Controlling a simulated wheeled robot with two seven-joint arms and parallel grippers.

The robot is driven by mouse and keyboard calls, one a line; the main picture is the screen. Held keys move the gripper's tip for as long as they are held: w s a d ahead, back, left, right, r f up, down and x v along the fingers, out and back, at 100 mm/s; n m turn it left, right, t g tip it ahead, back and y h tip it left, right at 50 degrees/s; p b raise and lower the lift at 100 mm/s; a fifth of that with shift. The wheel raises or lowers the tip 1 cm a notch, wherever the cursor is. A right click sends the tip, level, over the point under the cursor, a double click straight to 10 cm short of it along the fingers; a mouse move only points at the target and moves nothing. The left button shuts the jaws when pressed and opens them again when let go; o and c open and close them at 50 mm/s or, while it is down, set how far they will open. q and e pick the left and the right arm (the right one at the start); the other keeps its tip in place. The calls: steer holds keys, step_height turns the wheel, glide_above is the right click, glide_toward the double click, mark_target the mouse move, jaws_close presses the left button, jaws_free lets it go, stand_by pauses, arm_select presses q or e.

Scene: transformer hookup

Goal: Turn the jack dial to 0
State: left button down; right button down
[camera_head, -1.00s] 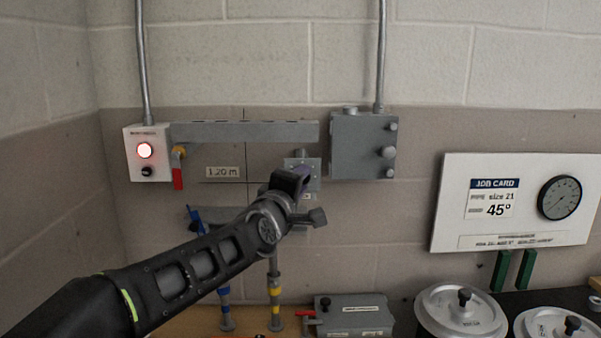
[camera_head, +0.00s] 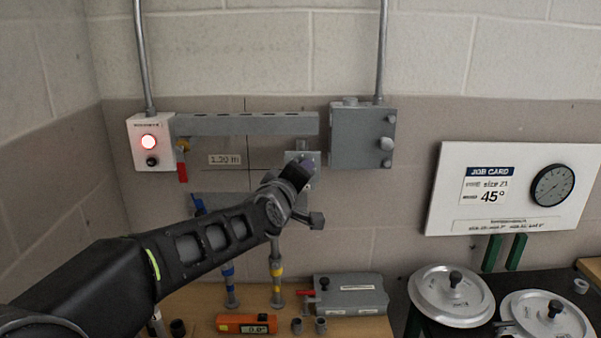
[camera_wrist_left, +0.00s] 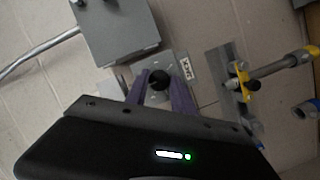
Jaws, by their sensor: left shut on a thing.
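The jack dial is a round black knob (camera_wrist_left: 158,82) on a small grey wall plate (camera_head: 292,155). In the left wrist view the plate (camera_wrist_left: 184,66) shows behind the knob, with small markings too fine to read. My left gripper (camera_head: 304,165) reaches up to the plate from the lower left, and its purple fingers (camera_wrist_left: 160,76) close on the knob from both sides. In the head view the gripper hides the knob, so its setting cannot be read. My right gripper is not in view.
A grey wall box (camera_head: 362,138) is just right of the plate. Blue- and yellow-banded jack posts (camera_head: 277,270) stand below.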

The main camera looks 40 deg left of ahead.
arm_select(q)
steer(key=shift+r, duration=0.1)
steer(key=c, duration=1.1)
jaws_free()
steer(key=shift+b+v, duration=1.05)
steer(key=shift+v, duration=2.85)
